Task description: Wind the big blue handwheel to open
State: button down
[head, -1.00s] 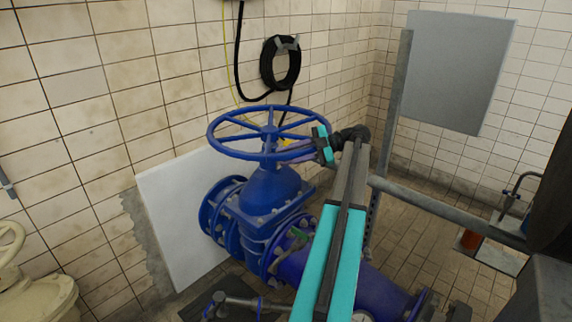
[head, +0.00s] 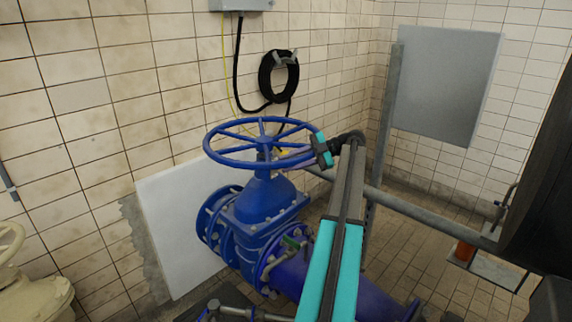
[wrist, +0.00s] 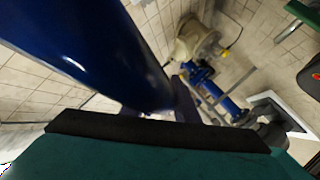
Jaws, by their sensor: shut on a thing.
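The big blue handwheel (head: 263,141) lies nearly level on top of the blue gate valve (head: 262,205), in the middle of the head view. My gripper (head: 321,150), with teal and black jaws, is at the right side of the wheel's rim and shut on it. In the wrist view the blue rim (wrist: 95,50) fills the upper left, close against a dark finger pad (wrist: 155,135). The exact contact between the jaws and the rim is partly hidden.
A grey rail (head: 425,215) and post (head: 385,120) stand right of the valve. A white panel (head: 165,225) leans on the tiled wall behind it. A coiled black hose (head: 278,75) hangs above. A cream valve (head: 35,285) is at lower left.

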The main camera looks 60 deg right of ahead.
jog(key=shift+s+f, duration=0.3)
jog(key=shift+f, duration=0.15)
jog(key=c, duration=1.5)
grip_release()
jog(key=shift+d, duration=0.1)
jog(key=shift+w+r, duration=0.2)
jog(key=shift+r+p, duration=0.15)
jog(key=shift+p, duration=0.25)
jog(key=shift+s+d+r+p, duration=0.1)
jog(key=shift+d+r+p, duration=0.05)
jog(key=shift+p, duration=0.3)
